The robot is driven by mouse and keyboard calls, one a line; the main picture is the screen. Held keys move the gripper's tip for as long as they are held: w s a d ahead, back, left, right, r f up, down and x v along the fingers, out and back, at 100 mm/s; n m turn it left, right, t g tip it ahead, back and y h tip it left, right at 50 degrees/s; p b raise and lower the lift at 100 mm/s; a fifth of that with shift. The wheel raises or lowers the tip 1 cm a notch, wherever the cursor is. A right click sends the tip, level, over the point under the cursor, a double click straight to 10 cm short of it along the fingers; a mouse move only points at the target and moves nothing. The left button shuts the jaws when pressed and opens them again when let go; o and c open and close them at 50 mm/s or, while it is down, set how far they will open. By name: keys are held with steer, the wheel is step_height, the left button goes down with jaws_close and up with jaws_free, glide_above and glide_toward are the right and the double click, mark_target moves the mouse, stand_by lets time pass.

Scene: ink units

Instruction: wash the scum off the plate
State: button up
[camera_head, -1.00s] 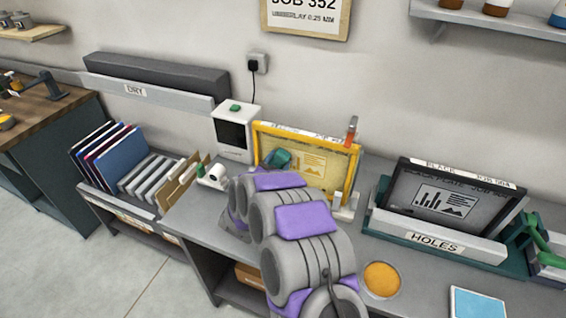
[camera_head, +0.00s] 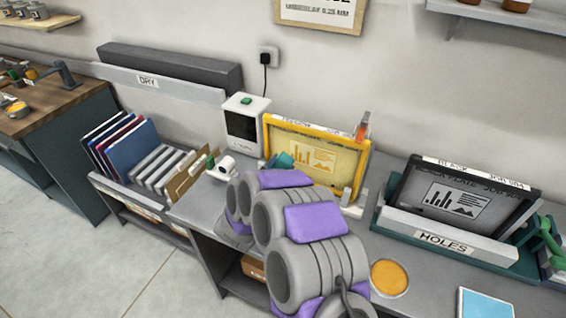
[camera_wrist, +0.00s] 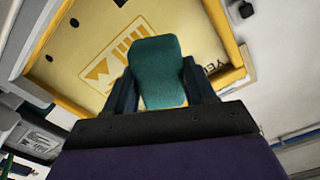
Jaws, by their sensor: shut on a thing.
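A yellow-framed plate (camera_head: 339,159) with a bar-chart and picture design leans upright on the bench against the wall. It fills much of the wrist view (camera_wrist: 75,70), tilted, with a few dark spots along its edge. I cannot tell whether these are scum. My gripper (camera_wrist: 160,85) is shut on a teal pad (camera_wrist: 157,70), held in front of the plate's face. The pad (camera_head: 285,160) shows at the plate's lower left in the head view, where my arm hides part of the area. I cannot tell whether the pad touches the plate.
A black-framed plate (camera_head: 400,190) stands in a tray labelled HOLES (camera_head: 443,243) to the right. A white box with a dark front (camera_head: 243,124) and a small white item (camera_head: 222,167) stand left. An orange-filled dish (camera_head: 390,278) and blue sheet (camera_head: 485,303) lie at the front right.

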steer(key=shift+s+a, duration=0.1)
steer(key=shift+s, duration=0.2)
steer(key=shift+v, duration=1.5)
